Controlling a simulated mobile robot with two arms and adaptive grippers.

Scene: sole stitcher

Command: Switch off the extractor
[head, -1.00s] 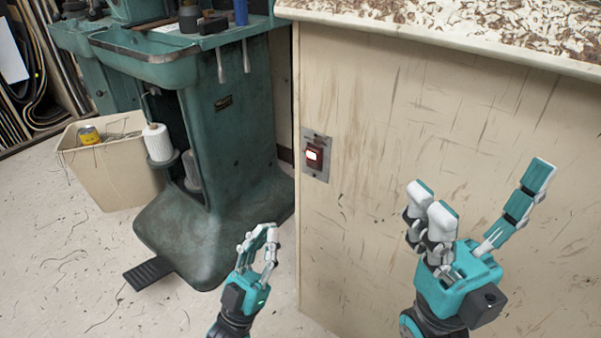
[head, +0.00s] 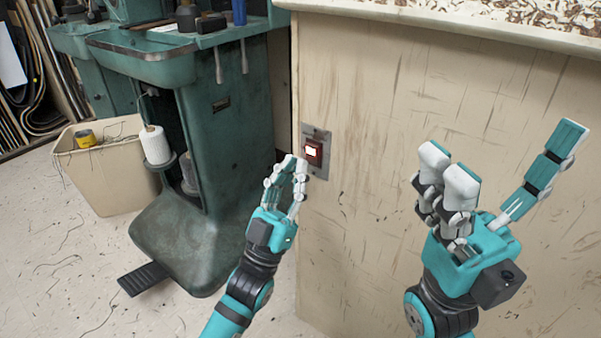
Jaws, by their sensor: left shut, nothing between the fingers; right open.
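The extractor switch (head: 313,151) is a red rocker with a lit white face, set in a grey metal plate (head: 322,172) on the beige cabinet side. My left gripper (head: 293,163) is shut and empty, with its fingertips just left of and slightly below the switch in the picture. I cannot tell whether it touches the plate. My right gripper (head: 497,190) is open and empty in front of the cabinet panel, well to the right of the switch.
The beige cabinet (head: 385,110) has a debris-covered top. A green stitching machine (head: 225,130) with a foot pedal (head: 143,278) stands to the left. A beige bin (head: 105,180) stands beside it. Threads litter the floor.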

